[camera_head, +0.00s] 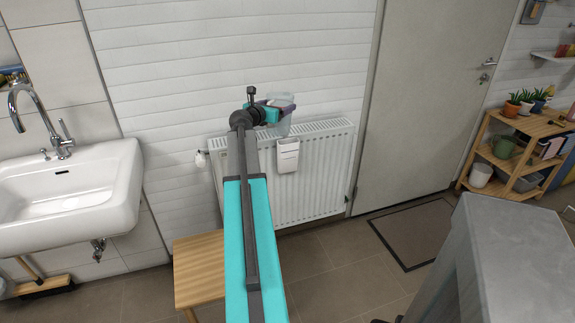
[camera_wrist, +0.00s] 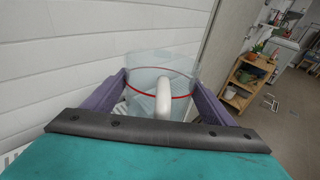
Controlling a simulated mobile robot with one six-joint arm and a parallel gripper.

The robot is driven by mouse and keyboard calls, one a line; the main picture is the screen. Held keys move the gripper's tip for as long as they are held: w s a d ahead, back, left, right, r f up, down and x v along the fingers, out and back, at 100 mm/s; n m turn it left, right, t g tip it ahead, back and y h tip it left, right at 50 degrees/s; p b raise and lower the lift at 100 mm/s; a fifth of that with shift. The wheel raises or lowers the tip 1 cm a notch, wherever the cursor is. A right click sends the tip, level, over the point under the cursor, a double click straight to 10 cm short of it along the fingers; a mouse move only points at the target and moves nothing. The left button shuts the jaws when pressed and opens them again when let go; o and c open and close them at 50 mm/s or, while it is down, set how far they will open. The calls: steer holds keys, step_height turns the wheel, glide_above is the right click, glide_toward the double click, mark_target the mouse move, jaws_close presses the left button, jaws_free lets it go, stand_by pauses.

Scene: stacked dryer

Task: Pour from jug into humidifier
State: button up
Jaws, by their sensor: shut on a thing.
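The jug (camera_head: 284,104) is clear with a pale tint and is held by my gripper (camera_head: 268,112) above the top of the radiator. In the wrist view the jug (camera_wrist: 150,72) shows a red line around it and a white handle (camera_wrist: 163,98) between the two purple fingers of my gripper (camera_wrist: 160,92). The jug looks roughly upright. The humidifier (camera_head: 288,155) is a white box hanging on the front of the radiator, below the jug. The humidifier cannot be made out in the wrist view. The water level in the jug is unclear.
The white radiator (camera_head: 318,180) stands against the tiled wall. A sink (camera_head: 70,190) is at left, a wooden stool (camera_head: 200,268) lies below my arm. A door (camera_head: 430,90), a plant shelf (camera_head: 515,160) and a grey surface (camera_head: 510,255) are at right.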

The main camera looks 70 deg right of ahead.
steer(key=shift+r+h+b, duration=0.35)
steer(key=shift+h+b, duration=0.55)
steer(key=shift+b, duration=2.6)
steer(key=shift+r, duration=0.25)
steer(key=shift+p, duration=0.85)
steer(key=shift+f+y+p, duration=0.2)
steer(key=shift+y+p, duration=0.4)
steer(key=shift+p, duration=1.25)
steer(key=shift+f+p, duration=0.3)
steer(key=shift+p, duration=0.45)
steer(key=shift+r+b, duration=0.15)
steer(key=shift+b, duration=2)
steer(key=shift+r+h+b, duration=0.2)
steer(key=shift+h+b, duration=0.4)
steer(key=shift+b, duration=0.85)
steer(key=shift+r, duration=0.2)
steer(key=shift+p, duration=0.6)
